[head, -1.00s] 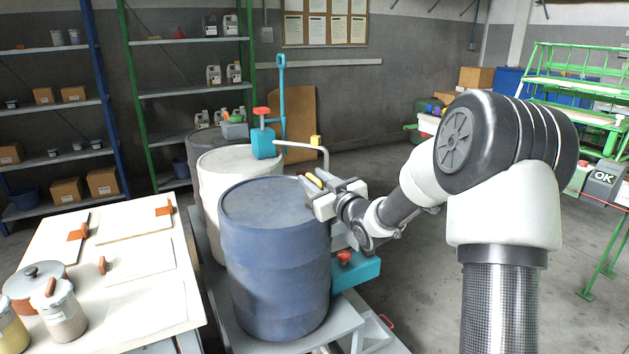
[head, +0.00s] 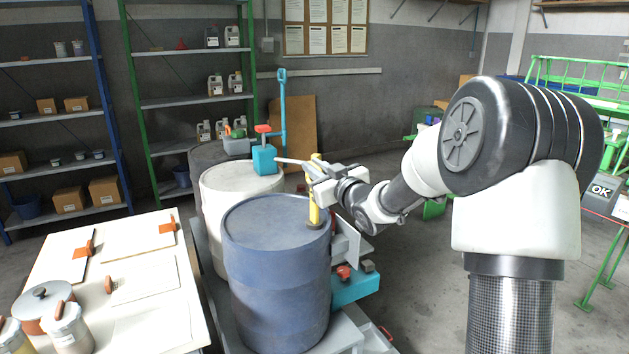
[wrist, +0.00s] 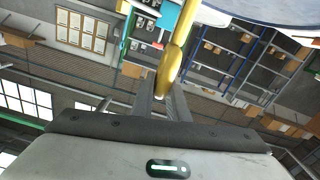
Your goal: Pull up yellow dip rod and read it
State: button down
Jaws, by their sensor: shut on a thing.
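The yellow dip rod (head: 315,207) stands nearly upright at the right edge of the blue drum's lid (head: 265,218). Its lower visible end meets a dark round fitting (head: 314,225) on the lid; anything below that is hidden. My gripper (head: 313,174) is shut on the rod's upper part, clear above the lid. In the wrist view the yellow rod (wrist: 180,45) runs up from between the fingertips of my gripper (wrist: 164,90). I cannot make out any marks or reading on the rod.
A white drum (head: 215,200) with a teal pump (head: 264,160) stands behind the blue drum. A teal box (head: 355,289) with a red knob sits low at the right. A white table (head: 125,255) with boards and pots is at the left. Open floor lies right.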

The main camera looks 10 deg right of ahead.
notch_tip(320, 180, up, 20)
jog(key=p, duration=1)
jog(key=shift+f, duration=0.2)
jog(key=shift+d, duration=0.1)
jog(key=c, duration=1.8)
grip_release()
jog(key=shift+f, duration=0.1)
jog(key=shift+o, duration=0.2)
jog(key=v, duration=1.7)
jog(key=shift+s, duration=0.2)
